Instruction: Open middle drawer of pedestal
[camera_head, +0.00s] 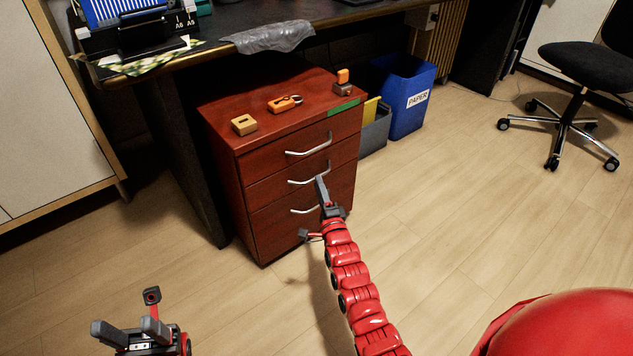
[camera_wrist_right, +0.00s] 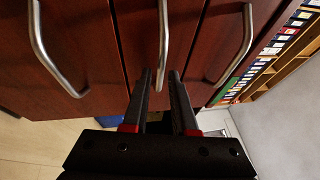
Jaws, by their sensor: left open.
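The pedestal (camera_head: 290,160) is a reddish-brown wooden cabinet under the desk with three drawers, all closed flush. The middle drawer (camera_head: 265,188) has a curved metal handle (camera_head: 302,181); its handle also shows in the right wrist view (camera_wrist_right: 163,35), upright in the picture. My right gripper (camera_head: 320,183) is at the right end of this handle. In the wrist view the right gripper's two dark fingers (camera_wrist_right: 164,75) stand on either side of the handle, with gaps visible, so it looks open around it. My left gripper (camera_head: 128,325) is open and empty at lower left, away from the pedestal.
The top handle (camera_head: 308,150) and bottom handle (camera_head: 304,211) lie close to the right gripper. A blue paper bin (camera_head: 404,100) and grey bin (camera_head: 375,135) stand beside the pedestal. The floor (camera_head: 480,220) in front is clear. An office chair (camera_head: 575,75) stands far right.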

